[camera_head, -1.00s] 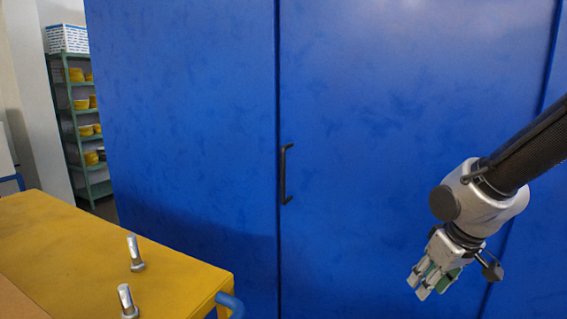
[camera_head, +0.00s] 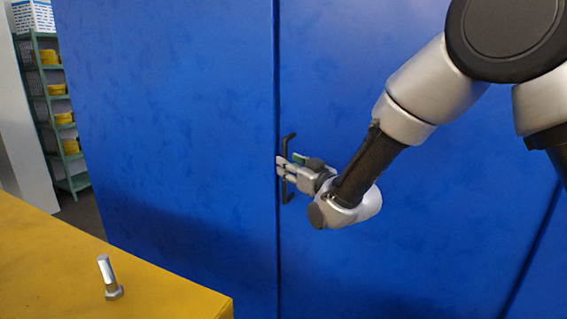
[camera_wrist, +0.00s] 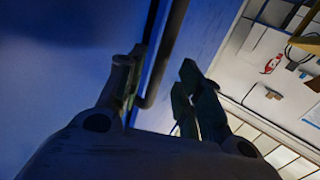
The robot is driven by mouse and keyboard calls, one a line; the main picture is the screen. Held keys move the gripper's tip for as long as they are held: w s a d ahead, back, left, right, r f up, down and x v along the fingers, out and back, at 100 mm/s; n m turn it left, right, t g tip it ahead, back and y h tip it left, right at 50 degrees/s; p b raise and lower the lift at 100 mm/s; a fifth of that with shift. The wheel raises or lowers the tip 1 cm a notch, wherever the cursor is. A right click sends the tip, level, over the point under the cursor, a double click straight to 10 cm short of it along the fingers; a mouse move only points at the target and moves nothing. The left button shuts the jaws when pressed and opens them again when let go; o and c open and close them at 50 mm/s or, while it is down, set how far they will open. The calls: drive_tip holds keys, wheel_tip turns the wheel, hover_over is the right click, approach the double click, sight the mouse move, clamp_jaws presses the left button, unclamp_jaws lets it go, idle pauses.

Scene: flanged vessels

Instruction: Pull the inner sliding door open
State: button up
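The blue sliding door panel (camera_head: 420,235) fills the right of the head view. A dark vertical bar handle (camera_head: 288,144) is at its left edge, beside the dark seam with the left blue panel (camera_head: 160,110). My gripper (camera_head: 280,168) is at the handle, its fingers covering the handle's middle in the head view. In the wrist view, the dark handle bar (camera_wrist: 168,50) runs between the two spread fingers (camera_wrist: 158,80). I see a gap between the bar and the right finger; whether the left finger touches it is unclear.
A yellow table (camera_head: 60,270) with an upright metal bolt (camera_head: 108,280) stands at the lower left. A green shelf (camera_head: 45,105) with yellow bins is behind it. My arm crosses the right side in front of the blue panel.

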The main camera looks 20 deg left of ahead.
drive_tip(key=x, duration=0.3)
drive_tip(key=shift+w+a, duration=0.15)
drive_tip(key=shift+w, duration=0.1)
drive_tip(key=shift+c, duration=0.3)
clamp_jaws()
